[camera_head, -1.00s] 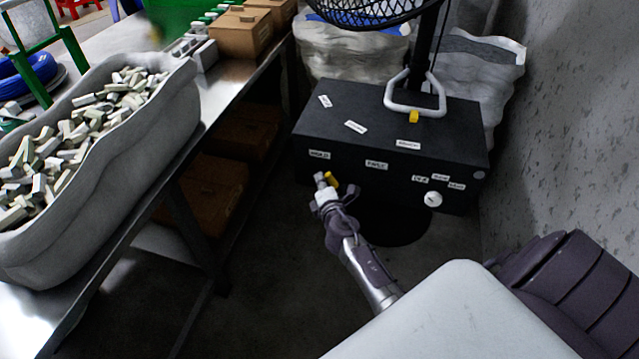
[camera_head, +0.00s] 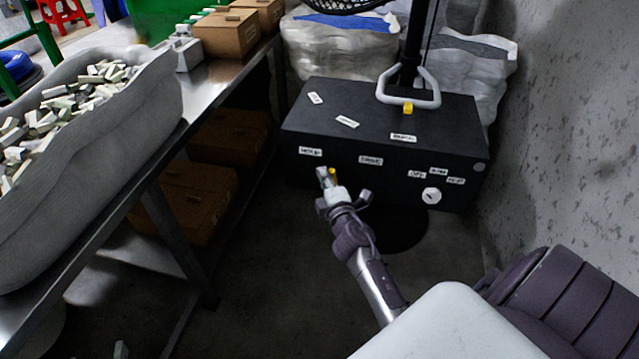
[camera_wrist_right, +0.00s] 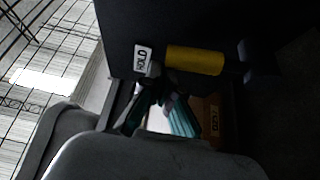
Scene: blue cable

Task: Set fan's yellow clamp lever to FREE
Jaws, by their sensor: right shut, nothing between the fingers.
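The fan's black base box (camera_head: 300,115) stands on the floor with white labels on it. The yellow clamp lever (camera_head: 333,173) is on its front face, below and right of the HOLD label (camera_head: 311,152). In the right wrist view the lever (camera_wrist_right: 195,60) runs from a dark pivot, its free end beside the HOLD label (camera_wrist_right: 143,60). My right gripper (camera_head: 322,174) is shut and empty, its tips just left of the lever. I cannot tell whether they touch it. A second label (camera_head: 371,160), too small to read surely, sits further right. My left gripper is out of view.
A white knob (camera_head: 431,195) is on the box front at right. A white handle (camera_head: 427,98) with a yellow piece stands on top. A metal table (camera_head: 215,85) with a grey bin (camera_head: 150,110) is at left, a grey wall (camera_head: 570,120) at right.

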